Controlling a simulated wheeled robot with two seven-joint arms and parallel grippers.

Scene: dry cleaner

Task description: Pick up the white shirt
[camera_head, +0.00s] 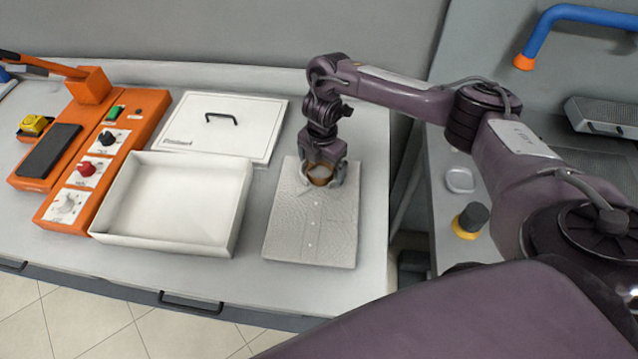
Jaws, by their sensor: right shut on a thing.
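The white shirt (313,232) lies folded flat on the grey counter, with its buttoned front facing up. My right gripper (322,184) points down at the far end of the shirt, over the collar. Its fingers are shut on the shirt there, and the collar area shows a brown-orange band between them. The gripper hides part of the collar. The shirt appears to rest on the counter; I cannot tell whether any of it is raised. My left gripper is not in view.
An open, empty white box (170,240) stands left of the shirt. A white lid (222,127) with a black handle lies behind it. An orange machine (110,150) with knobs is at the left. A grey unit (462,181) with a yellow-based knob stands right, beyond a gap.

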